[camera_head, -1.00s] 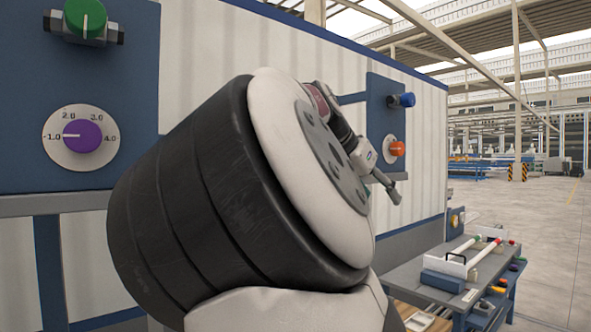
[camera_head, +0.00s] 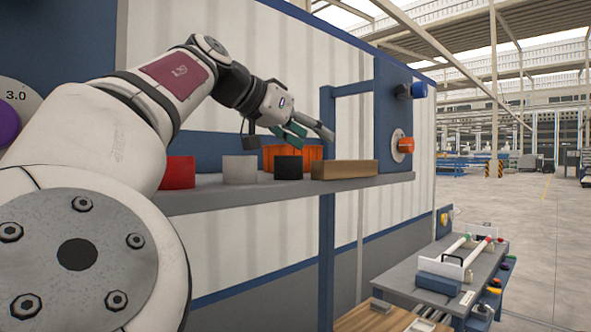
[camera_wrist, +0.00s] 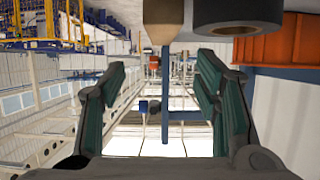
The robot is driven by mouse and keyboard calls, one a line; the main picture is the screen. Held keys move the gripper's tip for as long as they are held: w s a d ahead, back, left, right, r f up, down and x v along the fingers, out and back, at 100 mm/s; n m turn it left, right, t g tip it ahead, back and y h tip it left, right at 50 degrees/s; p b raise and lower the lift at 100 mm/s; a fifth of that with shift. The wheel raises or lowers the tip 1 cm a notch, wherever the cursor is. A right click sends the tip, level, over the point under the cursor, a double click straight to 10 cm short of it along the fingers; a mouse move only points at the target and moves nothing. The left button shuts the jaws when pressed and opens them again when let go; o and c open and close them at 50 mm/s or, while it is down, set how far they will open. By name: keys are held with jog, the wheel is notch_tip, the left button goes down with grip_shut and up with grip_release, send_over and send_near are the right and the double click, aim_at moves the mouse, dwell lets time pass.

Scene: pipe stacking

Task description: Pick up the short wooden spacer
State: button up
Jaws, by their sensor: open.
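The short wooden spacer (camera_head: 344,170) is a light brown block lying on the shelf, at its right end in the head view. In the wrist view, which looks upside down, a wooden piece (camera_wrist: 163,22) shows at the top centre, beyond the fingers. My gripper (camera_head: 309,131) is open above and behind the shelf items, a little left of the spacer and apart from it. In the wrist view the teal-padded fingers (camera_wrist: 158,85) are spread with nothing between them at close range.
On the shelf (camera_head: 290,190), a black pipe piece (camera_head: 288,167), a grey one (camera_head: 240,169) and a red one (camera_head: 178,172) stand left of the spacer. An orange bin (camera_head: 312,153) is behind. A blue post (camera_head: 327,250) and knob panel (camera_head: 390,110) are close by.

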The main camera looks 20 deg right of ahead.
aim_at(347, 169)
jog(key=x, duration=0.7)
jog(key=shift+w+d+f+p, duration=0.15)
jog(key=shift+d+p, duration=0.15)
jog(key=shift+d, duration=0.05)
jog(key=p+x, duration=0.1)
jog(key=x, duration=0.4)
jog(key=shift+w+f, duration=0.1)
jog(key=shift+w+d+f, duration=0.2)
jog(key=shift+d+f, duration=0.05)
jog(key=shift+d, duration=0.05)
jog(key=c, duration=1.3)
jog(key=shift+r, duration=0.1)
jog(key=shift+c, duration=0.2)
